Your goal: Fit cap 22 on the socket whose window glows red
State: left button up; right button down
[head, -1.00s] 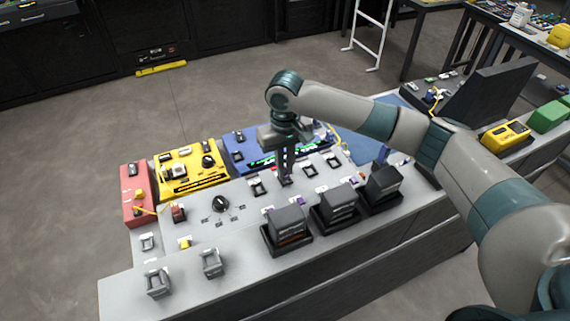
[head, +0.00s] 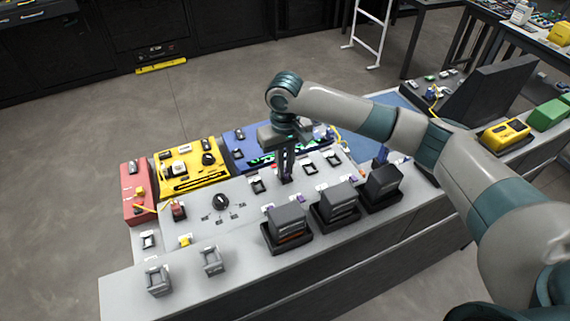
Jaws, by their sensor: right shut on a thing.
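My right gripper (head: 286,176) points straight down at the row of small dark pieces on the grey console. It is shut on a small dark piece at its fingertips, mostly hidden by the fingers; I cannot read a number on it. Other small dark pieces in the row are left (head: 257,186) and right (head: 310,168) of it. Three dark grey blocks on black bases stand nearer me. The left block (head: 287,221) shows an orange-red glow low on its front. The middle block (head: 338,200) and right block (head: 383,182) show no such glow. My left gripper is out of view.
A black knob (head: 220,201) sits on the console's left part. Two grey brackets (head: 212,261) stand at the front left. Red (head: 133,204), yellow (head: 186,170) and blue panels line the back. My right arm crosses above the console's right side.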

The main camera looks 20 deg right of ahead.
jog(key=shift+f, duration=0.1)
jog(key=c, duration=1.7)
grip_release()
jog(key=shift+r+b, duration=1.65)
jog(key=shift+r, duration=7.05)
